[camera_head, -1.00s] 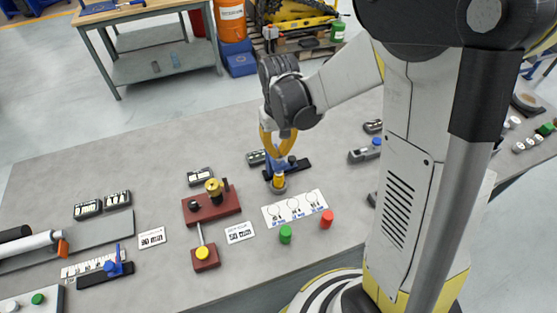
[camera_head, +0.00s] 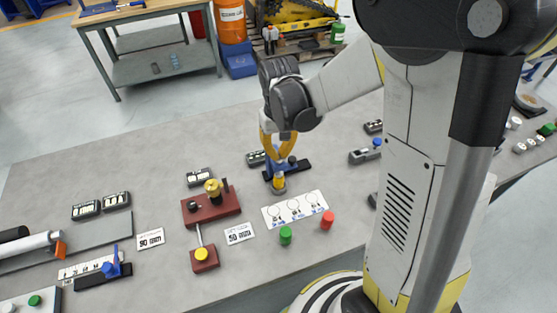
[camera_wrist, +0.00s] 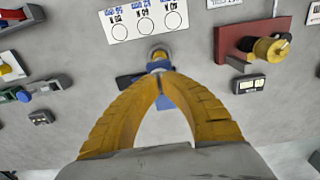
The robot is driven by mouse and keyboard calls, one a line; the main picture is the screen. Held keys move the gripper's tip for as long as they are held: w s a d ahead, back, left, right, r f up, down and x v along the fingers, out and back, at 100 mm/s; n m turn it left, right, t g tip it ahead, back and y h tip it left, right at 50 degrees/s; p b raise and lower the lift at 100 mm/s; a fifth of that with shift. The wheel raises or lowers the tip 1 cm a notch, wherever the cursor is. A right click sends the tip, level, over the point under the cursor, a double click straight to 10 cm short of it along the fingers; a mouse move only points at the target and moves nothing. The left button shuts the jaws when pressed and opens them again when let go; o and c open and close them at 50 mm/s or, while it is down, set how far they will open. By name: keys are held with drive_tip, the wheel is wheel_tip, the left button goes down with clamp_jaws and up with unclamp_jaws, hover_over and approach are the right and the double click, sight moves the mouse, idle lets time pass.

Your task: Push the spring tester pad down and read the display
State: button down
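My gripper (camera_head: 279,153) points down at a small blue fixture (camera_head: 270,175) on a black base, with a yellow and grey round post at its front. The fingers hide much of the fixture, and I cannot tell if the pad is pressed down. A small dark display unit (camera_head: 256,158) stands left behind the fixture; its digits are too small to read.
A red block with a brass cylinder (camera_head: 213,188) stands to the left, its display box (camera_head: 199,177) behind it. A white card with circles (camera_head: 296,209), a green cylinder (camera_head: 286,235) and a red cylinder (camera_head: 327,220) lie in front. Bare table lies behind the fixture.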

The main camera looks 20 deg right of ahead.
drive_tip(key=shift+f+b, duration=0.8)
idle(0.4)
drive_tip(key=shift+r, duration=0.15)
idle(0.3)
drive_tip(key=shift+r+p, duration=2.85)
drive_tip(key=shift+r, duration=0.95)
drive_tip(key=shift+s+r+b, duration=0.15)
drive_tip(key=shift+s+b, duration=0.1)
drive_tip(key=shift+b, duration=0.35)
drive_tip(key=s+t+b, duration=0.7)
drive_tip(key=s+b, duration=0.5)
drive_tip(key=shift+f, duration=0.2)
